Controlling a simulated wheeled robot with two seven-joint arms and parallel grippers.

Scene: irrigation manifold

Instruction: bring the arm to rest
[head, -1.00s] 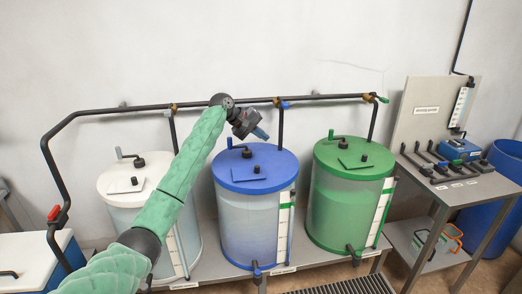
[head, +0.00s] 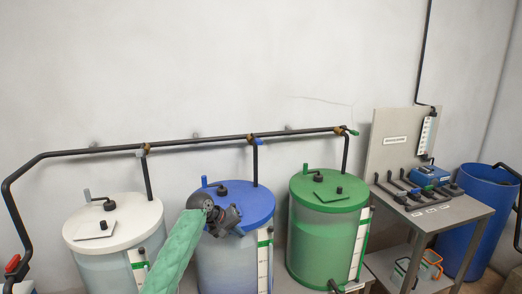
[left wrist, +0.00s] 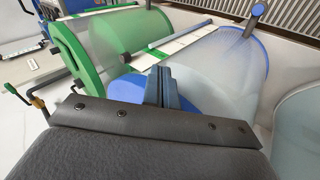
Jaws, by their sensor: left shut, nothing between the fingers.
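My left arm (head: 174,252) rises from the bottom of the head view in its green sleeve. My left gripper (head: 228,218) is in front of the lid of the blue-topped tank (head: 258,203) and hides part of it; contact cannot be told. In the left wrist view the two fingers (left wrist: 161,88) are shut together and empty, with the blue lid (left wrist: 190,95) behind them. My right gripper is not in view.
A white-lidded tank (head: 125,217) stands left and a green tank (head: 322,235) right. A black pipe (head: 200,143) runs above them along the wall. A bench (head: 462,208) with a valve board and a blue barrel (head: 482,190) are further right.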

